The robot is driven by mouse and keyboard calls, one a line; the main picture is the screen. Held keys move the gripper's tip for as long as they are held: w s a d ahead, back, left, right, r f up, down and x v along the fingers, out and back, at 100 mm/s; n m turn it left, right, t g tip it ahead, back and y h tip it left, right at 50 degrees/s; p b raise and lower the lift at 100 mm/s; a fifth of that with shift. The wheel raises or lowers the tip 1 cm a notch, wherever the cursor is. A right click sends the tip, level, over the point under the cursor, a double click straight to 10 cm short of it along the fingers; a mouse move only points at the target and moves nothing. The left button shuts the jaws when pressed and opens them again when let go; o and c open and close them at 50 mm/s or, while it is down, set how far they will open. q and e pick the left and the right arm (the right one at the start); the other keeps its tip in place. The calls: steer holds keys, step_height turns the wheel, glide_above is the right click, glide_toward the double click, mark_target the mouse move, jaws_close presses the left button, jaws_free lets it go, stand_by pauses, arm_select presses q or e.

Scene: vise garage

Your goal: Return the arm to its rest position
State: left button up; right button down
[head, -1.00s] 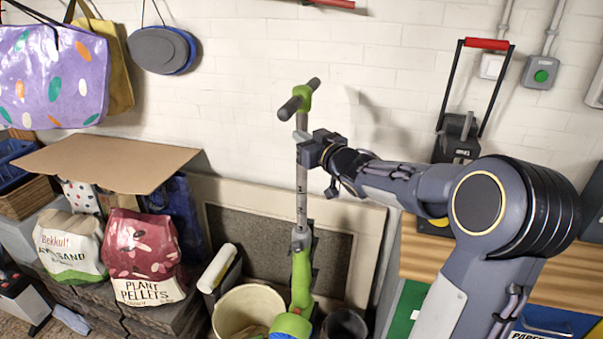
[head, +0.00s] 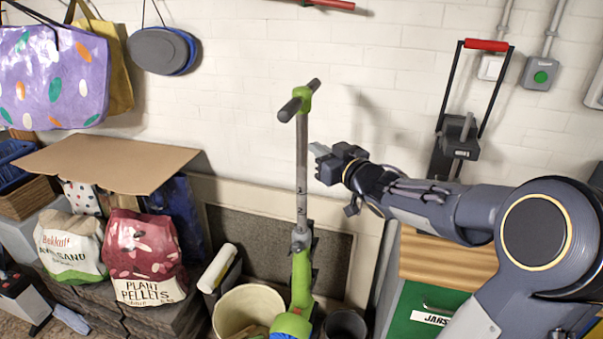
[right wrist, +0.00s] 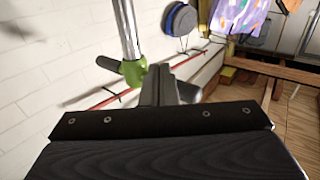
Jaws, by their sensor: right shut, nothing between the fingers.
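My right gripper (head: 322,152) is in the middle of the head view, pointing left, with its fingers closed and nothing between them. Its arm comes in from the right. The gripper is just right of the grey pole of a green scooter (head: 302,180) and appears apart from it. In the right wrist view the closed fingers (right wrist: 163,85) show near the centre, close in the picture to the scooter's green handlebar joint (right wrist: 133,72). My left gripper is not in view.
A vise (head: 460,140) stands at the right by a wooden worktop (head: 440,262) with a green drawer (head: 425,305). A bucket (head: 235,300), a Plant Pellets bag (head: 143,255) and a cardboard sheet (head: 105,160) are at lower left.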

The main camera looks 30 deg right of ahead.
stand_by(0.4)
steer(key=s+a+f+g+y, duration=0.1)
steer(key=s+a+f+g, duration=0.3)
steer(key=s, duration=0.5)
steer(key=s+a+f+m+g+y+b, duration=0.1)
steer(key=s+a+f+g, duration=0.3)
steer(key=s+a+f, duration=0.3)
steer(key=s+a+f+m+g+y+b, duration=0.1)
steer(key=s+a+f+g, duration=0.3)
steer(key=s, duration=0.8)
steer(key=a+f, duration=0.2)
steer(key=a, duration=0.2)
steer(key=shift+s+f, duration=0.2)
steer(key=shift+s, duration=0.15)
steer(key=c, duration=2.1)
jaws_free()
